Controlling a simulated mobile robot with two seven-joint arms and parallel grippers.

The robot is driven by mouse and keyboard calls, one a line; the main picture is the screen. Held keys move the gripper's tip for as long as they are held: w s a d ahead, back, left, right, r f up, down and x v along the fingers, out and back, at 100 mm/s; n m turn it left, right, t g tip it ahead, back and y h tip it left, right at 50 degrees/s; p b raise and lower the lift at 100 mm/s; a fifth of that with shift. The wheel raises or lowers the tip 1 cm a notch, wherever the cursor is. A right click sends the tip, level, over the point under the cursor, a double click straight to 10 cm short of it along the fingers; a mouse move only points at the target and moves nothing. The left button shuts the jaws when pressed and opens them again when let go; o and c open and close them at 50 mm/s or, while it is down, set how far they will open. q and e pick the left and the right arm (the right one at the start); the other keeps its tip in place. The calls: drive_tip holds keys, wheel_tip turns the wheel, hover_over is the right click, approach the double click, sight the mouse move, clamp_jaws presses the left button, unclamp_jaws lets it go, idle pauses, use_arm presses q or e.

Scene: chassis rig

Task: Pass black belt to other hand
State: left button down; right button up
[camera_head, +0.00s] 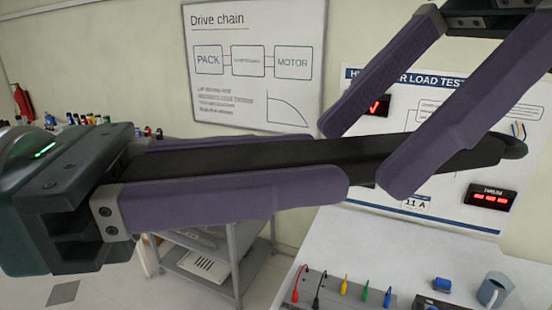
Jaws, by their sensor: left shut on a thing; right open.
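The black belt (260,155) is a long dark strip held up in the air, running from the left to the right of the view. My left gripper (335,165) comes in from the left and is shut on the belt, with its purple fingers along both sides. The looped far end of the belt sticks out to the right. My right gripper (360,160) comes in from the upper right and is open. Its near finger overlaps the belt in the picture and its other finger is above and to the left. I cannot tell whether it touches the belt.
Below right is a white bench (375,240) with a panel of coloured leads (345,290) and a grey mug (494,290). A load test board (440,210) stands behind. A grey shelf cart (215,265) is below. A whiteboard (255,65) hangs on the wall.

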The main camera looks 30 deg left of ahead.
drive_tip(key=v, duration=0.7)
drive_tip(key=shift+w, duration=0.1)
drive_tip(key=w+d+f+m+t+y, duration=0.3)
drive_tip(key=w+d+f+m+t, duration=0.15)
drive_tip(key=w+m, duration=0.35)
wheel_tip(320, 180, down, 13)
drive_tip(key=s+m+t+h, duration=0.2)
drive_tip(key=s+m, duration=0.1)
drive_tip(key=m, duration=0.2)
drive_tip(key=s+d+f+m+t+h, duration=0.25)
drive_tip(key=s+d+f+m, duration=0.2)
drive_tip(key=s+f, duration=0.7)
drive_tip(key=s+d+r+m+h, duration=0.1)
drive_tip(key=s+d+m+h, duration=0.4)
drive_tip(key=s+d, duration=0.5)
drive_tip(key=shift+s+r+m, duration=0.3)
drive_tip(key=shift+s+m, duration=0.1)
drive_tip(key=shift+m, duration=0.25)
